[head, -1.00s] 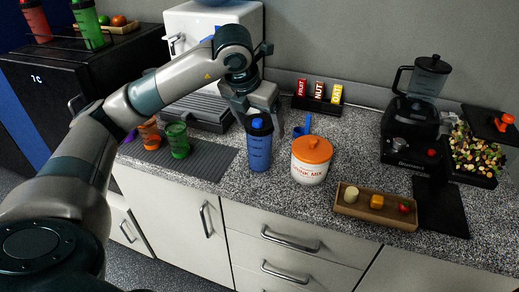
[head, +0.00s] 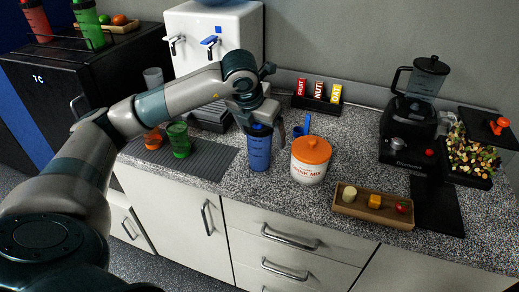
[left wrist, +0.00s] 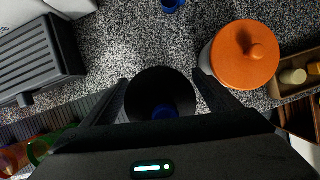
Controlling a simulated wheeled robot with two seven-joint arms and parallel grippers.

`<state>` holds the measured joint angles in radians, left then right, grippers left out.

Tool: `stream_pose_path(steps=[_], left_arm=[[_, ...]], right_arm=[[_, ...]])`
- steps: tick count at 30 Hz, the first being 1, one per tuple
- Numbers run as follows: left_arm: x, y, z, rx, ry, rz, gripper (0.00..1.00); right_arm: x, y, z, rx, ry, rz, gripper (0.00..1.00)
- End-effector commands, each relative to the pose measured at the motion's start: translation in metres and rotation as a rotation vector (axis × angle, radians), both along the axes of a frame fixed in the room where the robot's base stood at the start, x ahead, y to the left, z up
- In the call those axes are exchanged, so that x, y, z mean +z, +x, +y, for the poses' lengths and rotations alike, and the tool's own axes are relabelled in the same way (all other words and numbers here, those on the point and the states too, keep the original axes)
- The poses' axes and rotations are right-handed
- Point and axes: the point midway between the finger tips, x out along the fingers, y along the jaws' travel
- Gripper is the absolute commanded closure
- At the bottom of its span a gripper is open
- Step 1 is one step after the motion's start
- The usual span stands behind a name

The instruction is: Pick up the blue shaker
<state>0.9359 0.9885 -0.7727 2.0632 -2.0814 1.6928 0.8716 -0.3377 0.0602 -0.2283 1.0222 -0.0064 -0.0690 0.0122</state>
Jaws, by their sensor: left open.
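The blue shaker (head: 260,153) stands upright on the speckled counter, with a dark lid and a blue cap. My left gripper (head: 268,118) is at the height of the shaker's lid, with its fingers pointing down. In the left wrist view the open fingers (left wrist: 160,95) stand on either side of the shaker's dark round top (left wrist: 160,88), one left and one right. I cannot tell whether either finger touches it. My right gripper is in neither view.
A drink mix tub (head: 310,160) with an orange lid stands close to the right of the shaker. A blue scoop (head: 303,127) lies behind them. A wooden tray (head: 373,208) is further right. Green (head: 179,140) and orange (head: 153,138) cups stand on the grey mat (head: 212,158) to the left.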

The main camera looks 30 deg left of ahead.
Motion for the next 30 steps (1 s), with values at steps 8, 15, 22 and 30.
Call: stream_pose_path(steps=[8,15,22,30], left_arm=[[0.0,0.0,0.0,0.0,0.0,0.0,0.42],[0.001,0.0,0.0,0.001,0.0,-0.002,0.93],[0.002,0.0,0.0,0.001,0.0,-0.003,0.93],[0.02,0.001,0.0,0.001,-0.001,-0.006,0.93]], right_arm=[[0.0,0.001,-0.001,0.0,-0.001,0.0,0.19],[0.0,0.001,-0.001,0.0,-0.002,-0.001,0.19],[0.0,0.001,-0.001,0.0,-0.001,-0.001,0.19],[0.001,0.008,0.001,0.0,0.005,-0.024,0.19]])
